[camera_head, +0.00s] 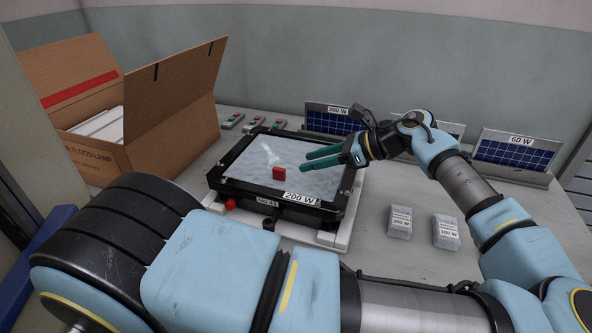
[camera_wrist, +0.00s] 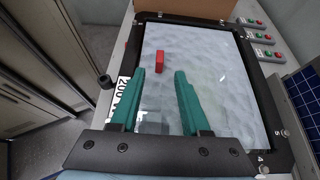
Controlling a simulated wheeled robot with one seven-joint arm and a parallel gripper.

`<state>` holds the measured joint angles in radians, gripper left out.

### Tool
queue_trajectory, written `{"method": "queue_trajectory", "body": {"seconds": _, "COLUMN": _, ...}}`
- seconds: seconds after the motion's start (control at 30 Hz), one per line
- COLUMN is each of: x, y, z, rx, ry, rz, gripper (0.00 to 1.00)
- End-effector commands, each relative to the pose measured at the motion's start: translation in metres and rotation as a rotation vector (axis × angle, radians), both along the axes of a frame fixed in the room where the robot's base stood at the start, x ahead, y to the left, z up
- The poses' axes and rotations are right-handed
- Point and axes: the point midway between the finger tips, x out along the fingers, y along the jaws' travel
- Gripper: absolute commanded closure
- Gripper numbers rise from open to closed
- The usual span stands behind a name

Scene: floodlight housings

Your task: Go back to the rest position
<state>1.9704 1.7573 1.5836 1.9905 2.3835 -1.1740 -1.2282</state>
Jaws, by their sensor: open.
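My gripper (camera_head: 306,163) has two green fingers and is open and empty. In the head view it hangs over the right part of the floodlight housing (camera_head: 345,207), a black frame labelled 200 W around a pale, glossy panel. In the wrist view the spread fingers (camera_wrist: 163,74) lie across the lower part of the panel (camera_wrist: 205,60). A small red block (camera_head: 278,172) sits on the panel, left of the fingertips and apart from them. It also shows in the wrist view (camera_wrist: 159,62), just beyond the fingertips.
An open cardboard box (camera_head: 170,118) stands at the back left. Small switch boxes (camera_head: 232,121) lie behind the housing. Solar panels (camera_head: 514,152) stand along the back right. Two small clear boxes (camera_head: 400,222) (camera_head: 446,232) lie to the right of the housing.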

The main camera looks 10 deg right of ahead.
Motion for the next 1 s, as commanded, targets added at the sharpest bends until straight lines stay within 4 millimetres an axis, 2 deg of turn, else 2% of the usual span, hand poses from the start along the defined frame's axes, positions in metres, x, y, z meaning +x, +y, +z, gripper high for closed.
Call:
{"method": "queue_trajectory", "body": {"seconds": 0.2, "x": -0.007, "y": -0.014, "z": 0.008, "rx": 0.000, "ry": 0.000, "rz": -0.001, "gripper": 0.54}}
{"method": "queue_trajectory", "body": {"seconds": 0.57, "x": -0.008, "y": -0.015, "z": 0.012, "rx": 0.000, "ry": 0.000, "rz": -0.001, "gripper": 0.54}}
{"method": "queue_trajectory", "body": {"seconds": 0.8, "x": -0.008, "y": -0.014, "z": 0.053, "rx": 0.000, "ry": 0.000, "rz": -0.001, "gripper": 0.54}}
{"method": "queue_trajectory", "body": {"seconds": 1.0, "x": -0.008, "y": -0.014, "z": 0.079, "rx": 0.000, "ry": 0.000, "rz": -0.001, "gripper": 0.54}}
